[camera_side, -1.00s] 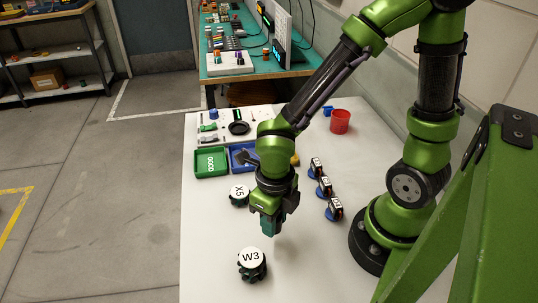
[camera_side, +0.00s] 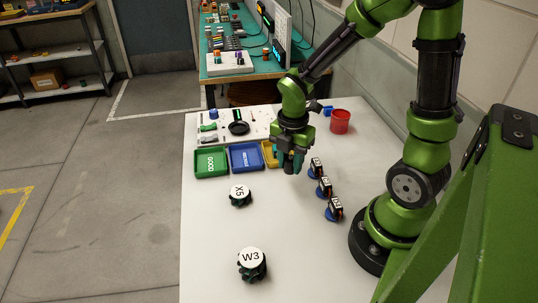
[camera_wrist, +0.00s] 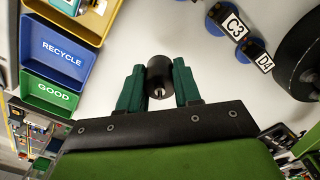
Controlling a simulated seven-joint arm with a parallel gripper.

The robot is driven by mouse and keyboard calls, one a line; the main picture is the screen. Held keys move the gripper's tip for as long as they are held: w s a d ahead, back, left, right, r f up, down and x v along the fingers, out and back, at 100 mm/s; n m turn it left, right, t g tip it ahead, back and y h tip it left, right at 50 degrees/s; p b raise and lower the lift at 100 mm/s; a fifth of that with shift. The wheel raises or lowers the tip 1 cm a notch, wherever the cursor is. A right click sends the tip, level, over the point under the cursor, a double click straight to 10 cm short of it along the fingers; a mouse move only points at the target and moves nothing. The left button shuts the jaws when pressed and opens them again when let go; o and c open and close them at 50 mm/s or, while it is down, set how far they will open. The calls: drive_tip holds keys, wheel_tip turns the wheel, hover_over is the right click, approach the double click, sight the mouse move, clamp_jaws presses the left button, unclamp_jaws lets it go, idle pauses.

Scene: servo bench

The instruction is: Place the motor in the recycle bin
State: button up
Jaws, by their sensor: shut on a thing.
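The motor, a small black cylinder with a short metal shaft (camera_wrist: 160,78), sits between the two teal fingers of my gripper (camera_wrist: 159,88) in the wrist view. In the side view my gripper (camera_side: 289,161) points down, shut on the motor, which shows only as a dark end (camera_side: 289,168) between the fingers. The recycle bin is a blue tray (camera_side: 246,158) to the left of my gripper in the side view, with the yellow tray between them. In the wrist view the recycle bin (camera_wrist: 50,68) is labelled RECYCLE and its visible part looks empty.
A green GOOD tray (camera_side: 210,163) stands left of the recycle bin, a yellow tray (camera_side: 268,152) on its right. Labelled servos on blue stands (camera_side: 324,187) are close right of my gripper. Labelled knobs X5 (camera_side: 240,195) and W3 (camera_side: 252,264) stand nearer the front. A red cup (camera_side: 340,121) stands behind.

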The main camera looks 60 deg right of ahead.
hover_over(246, 159)
drive_tip(key=shift+a+f, duration=0.1)
drive_tip(key=shift+f, duration=2.4)
drive_tip(key=shift+f, duration=0.1)
drive_tip(key=o, duration=1.1)
